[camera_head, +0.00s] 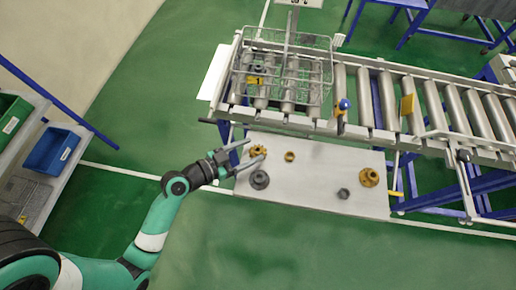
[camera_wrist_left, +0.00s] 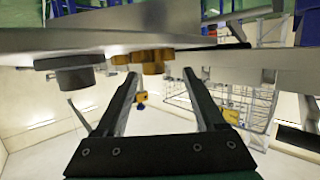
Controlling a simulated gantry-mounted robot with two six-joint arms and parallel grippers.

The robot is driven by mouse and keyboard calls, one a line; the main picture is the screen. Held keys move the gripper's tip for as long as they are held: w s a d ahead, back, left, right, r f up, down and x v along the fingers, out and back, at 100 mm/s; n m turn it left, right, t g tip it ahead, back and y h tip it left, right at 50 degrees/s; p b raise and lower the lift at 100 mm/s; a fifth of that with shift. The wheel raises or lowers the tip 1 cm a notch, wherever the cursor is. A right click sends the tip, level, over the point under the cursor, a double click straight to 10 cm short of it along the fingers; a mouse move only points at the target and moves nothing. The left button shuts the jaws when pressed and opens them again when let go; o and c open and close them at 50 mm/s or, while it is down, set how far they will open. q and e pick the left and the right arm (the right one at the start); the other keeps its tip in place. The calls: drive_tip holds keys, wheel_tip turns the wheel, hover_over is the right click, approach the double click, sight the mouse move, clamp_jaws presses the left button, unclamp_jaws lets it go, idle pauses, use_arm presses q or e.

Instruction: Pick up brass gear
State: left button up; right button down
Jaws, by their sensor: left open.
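The brass gear (camera_head: 258,151) lies flat on the grey table plate (camera_head: 315,165), near its left end. My left gripper (camera_head: 256,150) is open and empty, its two fingers pointing at the gear from the left. In the left wrist view, which shows the scene upside down, a brass toothed part (camera_wrist_left: 153,58) hangs from the plate's surface just past the open fingertips (camera_wrist_left: 161,73), between them and apart from them. A smaller brass ring (camera_head: 289,156) sits right of the gear. My right gripper is not in view.
A dark grey flanged part (camera_head: 260,180) stands close below the gear; it also shows in the left wrist view (camera_wrist_left: 75,72). A brass flanged part (camera_head: 369,177) and a dark nut (camera_head: 343,194) sit right. A wire basket (camera_head: 283,72) rests on the roller conveyor behind.

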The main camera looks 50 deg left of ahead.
sight(262, 148)
use_arm(q)
drive_tip(key=shift+d+x, duration=0.2)
drive_tip(key=shift+x, duration=1.35)
drive_tip(key=shift+d+x, duration=0.2)
drive_tip(key=shift+x, duration=1.3)
drive_tip(key=shift+s+f, duration=0.1)
drive_tip(key=shift+f, duration=0.05)
clamp_jaws()
